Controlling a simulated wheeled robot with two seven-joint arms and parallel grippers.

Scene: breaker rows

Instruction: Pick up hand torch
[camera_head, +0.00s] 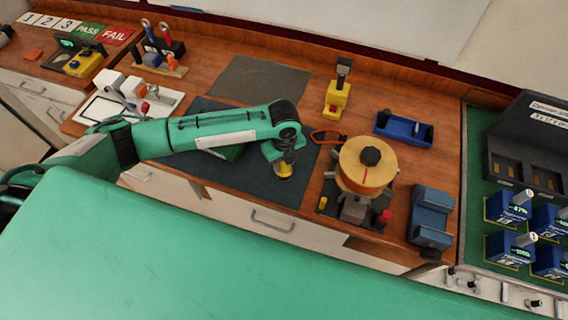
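I cannot pick out the hand torch with certainty. My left gripper (285,162) points down over the front right part of the dark mat (301,189). A small yellow piece (284,173) shows right at its fingertips; I cannot tell whether it is held or lies below. The fingers are small and dark, so their opening is unclear. A yellow and black upright device (337,96) stands behind, to the right of the gripper. My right gripper is not in view.
A green object (232,153) lies partly hidden under my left arm. To the right are a round wooden-topped fixture (367,168), a blue tray (400,127) and a blue block (431,216). A grey mat (259,78) behind the arm is bare.

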